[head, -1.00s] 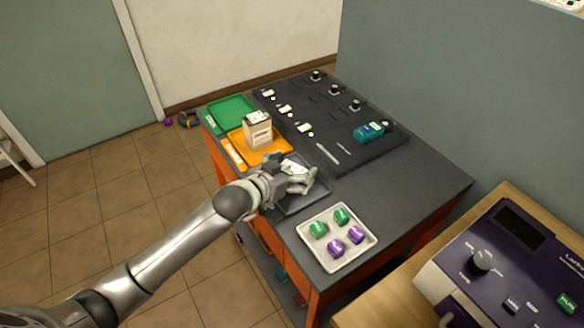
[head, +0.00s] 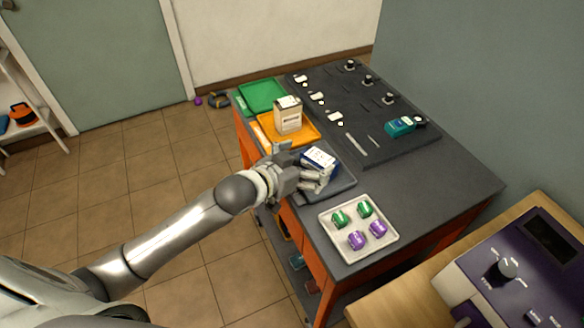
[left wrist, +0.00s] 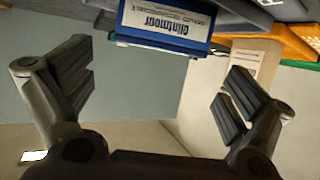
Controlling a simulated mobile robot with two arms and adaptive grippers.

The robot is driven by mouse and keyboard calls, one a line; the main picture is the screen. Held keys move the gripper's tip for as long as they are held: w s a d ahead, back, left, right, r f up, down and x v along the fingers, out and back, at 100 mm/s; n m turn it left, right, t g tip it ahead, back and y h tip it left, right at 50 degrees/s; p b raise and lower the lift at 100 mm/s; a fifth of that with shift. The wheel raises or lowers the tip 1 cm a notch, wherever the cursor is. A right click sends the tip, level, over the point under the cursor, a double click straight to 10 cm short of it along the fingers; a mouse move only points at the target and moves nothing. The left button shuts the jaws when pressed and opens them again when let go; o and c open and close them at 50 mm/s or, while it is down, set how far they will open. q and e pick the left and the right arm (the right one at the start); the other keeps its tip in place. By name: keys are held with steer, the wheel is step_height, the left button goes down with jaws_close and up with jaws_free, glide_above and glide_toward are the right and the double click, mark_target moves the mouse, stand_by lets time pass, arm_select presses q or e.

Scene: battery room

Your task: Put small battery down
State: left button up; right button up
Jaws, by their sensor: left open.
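The small battery (head: 320,157) is a box with a white top and a blue side. It stands over the dark grey tray (head: 343,186) on the table's near side. My left gripper (head: 312,178) is at its near left side, and the fingers partly cover it. In the left wrist view, the battery's blue face (left wrist: 168,25) with a white label reading "Clintmoor" is at the top. The open fingers of my left gripper (left wrist: 157,85) are apart below it, with nothing between them. The battery's underside is hidden in the head view. My right gripper is not in view.
A beige battery (head: 288,116) stands on the orange tray (head: 312,134), behind the gripper. A green tray (head: 262,95) is farther back. A white tray (head: 350,252) holds green and purple pieces. A dark board (head: 375,110) with small parts lies to the right. Bare tabletop lies right of centre.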

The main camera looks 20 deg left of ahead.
arm_select(q)
steer(key=v, duration=0.6)
steer(key=shift+s, duration=0.15)
steer(key=shift+a, duration=0.1)
